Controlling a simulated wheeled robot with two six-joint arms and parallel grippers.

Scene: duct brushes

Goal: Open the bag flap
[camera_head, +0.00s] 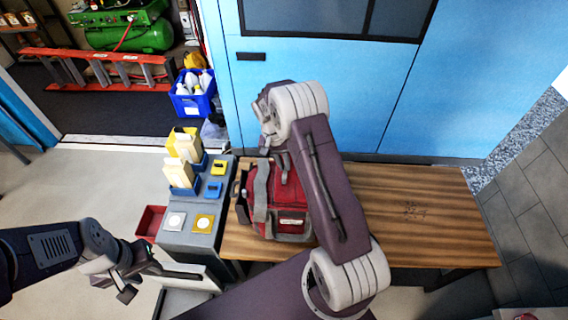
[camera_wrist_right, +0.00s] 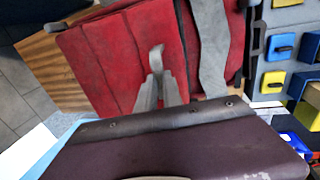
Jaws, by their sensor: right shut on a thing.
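The red bag (camera_head: 288,197) with grey straps lies on the wooden bench, partly hidden behind my right arm in the head view. In the right wrist view its red fabric (camera_wrist_right: 105,55) fills the upper middle, with a wide grey strap (camera_wrist_right: 211,45) to the right. My right gripper (camera_wrist_right: 158,88) is shut on a small grey pull tab (camera_wrist_right: 157,57) over the red fabric. The flap's edge is hard to make out, and I cannot tell how far it is raised. My left gripper (camera_head: 150,281) is open and empty, apart from the bag at lower left.
The wooden bench (camera_head: 430,215) is clear to the right of the bag. A grey stand (camera_head: 196,238) at its left holds blue and yellow holders and cream blocks. A red bin (camera_head: 150,222) is beside it. Blue cabinet doors (camera_head: 330,95) stand close behind the bench.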

